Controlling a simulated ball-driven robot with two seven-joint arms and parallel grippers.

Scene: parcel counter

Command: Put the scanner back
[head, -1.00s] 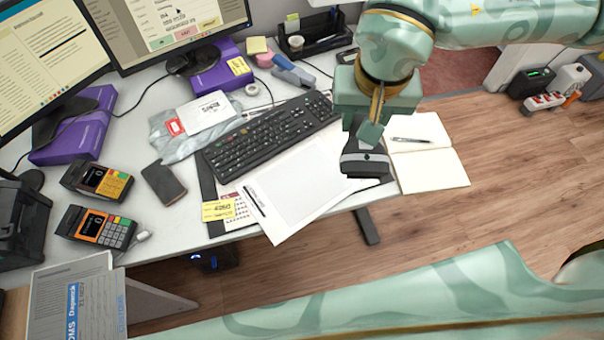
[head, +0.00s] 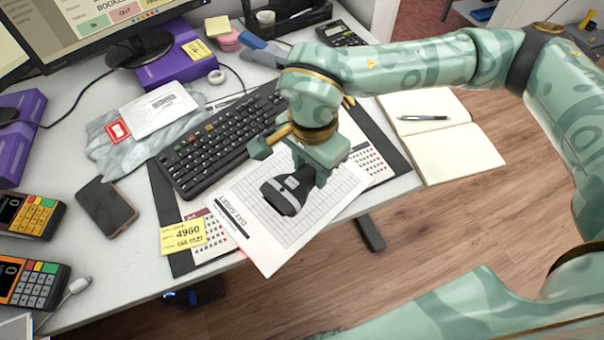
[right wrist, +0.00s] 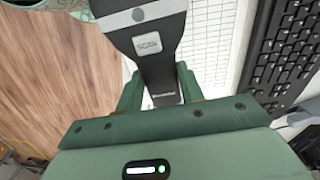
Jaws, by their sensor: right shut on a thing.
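The scanner (head: 285,193) is a black handheld unit with a grey patch, held over the printed day sheet (head: 262,235) on the desk. My right gripper (head: 308,172) is shut on its handle. In the right wrist view the scanner (right wrist: 155,42) shows its SCAN label, and its handle sits between the two green fingers of my right gripper (right wrist: 158,90). I cannot tell the exact gap between scanner and sheet. No stand or holder for the scanner is clearly seen. My left gripper is not in view.
A keyboard (head: 222,140) lies left of the gripper. A phone (head: 105,207), card terminals (head: 30,284), a grey bag (head: 110,158) and a yellow note (head: 183,236) lie further left. An open notebook (head: 462,150) lies right, and a calculator (head: 341,34) behind.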

